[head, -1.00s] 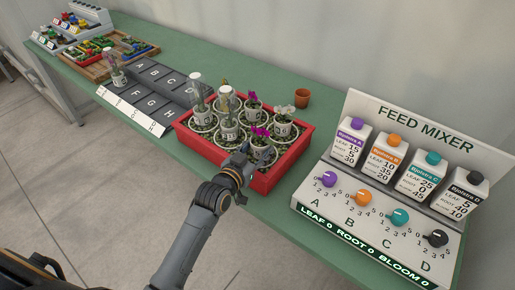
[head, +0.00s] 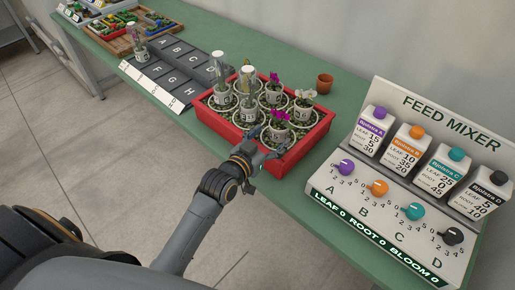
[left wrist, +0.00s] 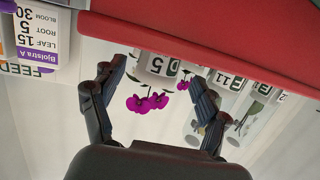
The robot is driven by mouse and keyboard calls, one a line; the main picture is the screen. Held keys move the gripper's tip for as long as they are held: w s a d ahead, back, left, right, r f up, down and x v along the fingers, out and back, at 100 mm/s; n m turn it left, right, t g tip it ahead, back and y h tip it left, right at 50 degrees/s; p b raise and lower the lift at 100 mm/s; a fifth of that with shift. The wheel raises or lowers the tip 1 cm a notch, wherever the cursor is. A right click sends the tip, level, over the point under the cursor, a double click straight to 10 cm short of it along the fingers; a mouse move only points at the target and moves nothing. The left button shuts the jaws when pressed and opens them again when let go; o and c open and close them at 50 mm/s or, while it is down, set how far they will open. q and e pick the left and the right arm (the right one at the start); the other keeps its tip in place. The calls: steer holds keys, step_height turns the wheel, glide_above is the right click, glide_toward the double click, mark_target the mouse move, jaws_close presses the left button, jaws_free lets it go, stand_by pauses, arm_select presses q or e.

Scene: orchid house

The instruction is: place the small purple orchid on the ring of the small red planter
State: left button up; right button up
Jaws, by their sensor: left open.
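The red planter (head: 215,123) stands on the bench with several white-potted plants on rings over its pebble fill. One purple orchid (head: 281,117) is at its near right corner; another purple orchid (head: 275,82) is at the back. Both are upright in their pots. My left gripper (head: 266,143) is open at the planter's near wall, just in front of the near purple orchid. In the left wrist view, which is upside down, purple flowers (left wrist: 147,102) and a pot marked 5 (left wrist: 160,65) show between the spread fingers, beyond the red wall (left wrist: 200,38). I see no contact with the pot. My right gripper is out of view.
Clear-covered plants (head: 247,95) stand left of the near orchid, and a white-flowered plant (head: 304,101) close behind it. An empty terracotta pot (head: 324,83) is behind the planter. The feed mixer (head: 415,165) stands at right, a dark lettered tray (head: 175,72) at left.

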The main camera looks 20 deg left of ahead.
arm_select(q)
steer(key=v, duration=0.8)
steer(key=shift+s+b, duration=0.25)
steer(key=shift+b, duration=0.05)
steer(key=s+a+f+g+y, duration=0.1)
steer(key=s+f+g, duration=0.5)
steer(key=s, duration=0.5)
steer(key=s+a+f+g+y, duration=0.1)
steer(key=s+f+g+y, duration=0.1)
steer(key=s+f+g, duration=0.6)
steer(key=s+f, duration=0.3)
steer(key=f, duration=2.1)
steer(key=s+a+f, duration=0.2)
steer(key=s+f, duration=1.4)
steer(key=s, duration=0.1)
steer(key=shift+a+f, duration=0.2)
steer(key=shift+a, duration=0.05)
